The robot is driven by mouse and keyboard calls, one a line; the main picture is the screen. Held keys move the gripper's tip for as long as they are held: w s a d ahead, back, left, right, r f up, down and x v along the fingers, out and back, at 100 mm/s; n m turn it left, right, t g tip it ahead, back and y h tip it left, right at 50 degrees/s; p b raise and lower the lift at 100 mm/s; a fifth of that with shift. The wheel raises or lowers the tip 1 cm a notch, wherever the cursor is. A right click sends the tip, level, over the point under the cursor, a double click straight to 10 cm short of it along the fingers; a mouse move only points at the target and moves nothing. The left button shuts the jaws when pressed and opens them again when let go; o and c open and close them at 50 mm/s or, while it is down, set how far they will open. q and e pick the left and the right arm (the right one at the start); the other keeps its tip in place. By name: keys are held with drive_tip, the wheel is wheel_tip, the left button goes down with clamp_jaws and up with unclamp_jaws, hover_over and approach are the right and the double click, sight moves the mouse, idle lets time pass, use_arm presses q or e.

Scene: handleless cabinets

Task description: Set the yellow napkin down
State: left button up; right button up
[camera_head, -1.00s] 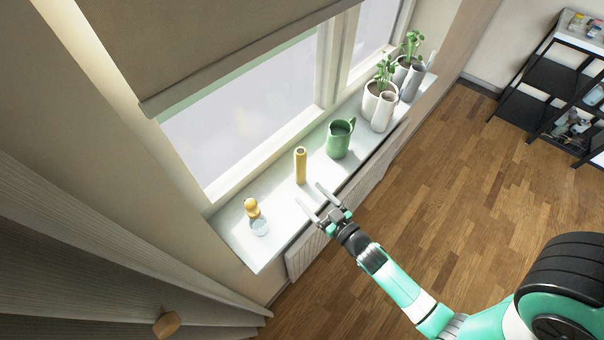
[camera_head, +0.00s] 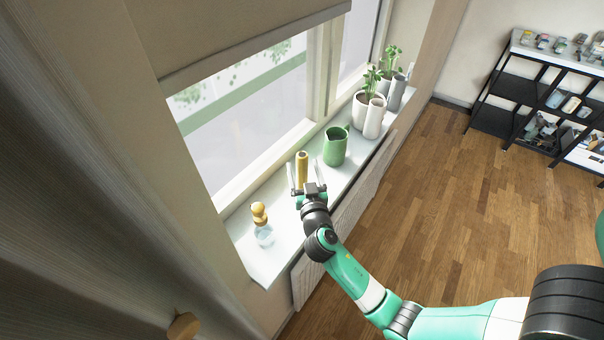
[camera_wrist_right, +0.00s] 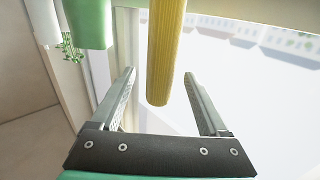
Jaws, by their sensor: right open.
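The yellow napkin (camera_head: 302,168) is a rolled-up upright cylinder that appears to stand on the windowsill (camera_head: 276,205). My right gripper (camera_head: 305,174) is open in front of it, with one finger on each side of the roll as seen from the head. In the right wrist view the yellow napkin (camera_wrist_right: 166,50) shows between the two fingers of the right gripper (camera_wrist_right: 160,73), with a gap on both sides. Its lower part is hidden behind the gripper in the head view. My left gripper is in neither view.
A clear bottle with a yellow top (camera_head: 262,224) stands left of the gripper on the sill. A green pitcher (camera_head: 335,147) stands to the right, with white potted plants (camera_head: 368,112) beyond. A radiator (camera_head: 350,205) is below the sill. A dark shelf (camera_head: 515,88) stands far right.

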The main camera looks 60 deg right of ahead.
drive_tip(key=x, duration=0.5)
drive_tip(key=shift+w+d+r, duration=0.1)
drive_tip(key=shift+d, duration=0.05)
clamp_jaws()
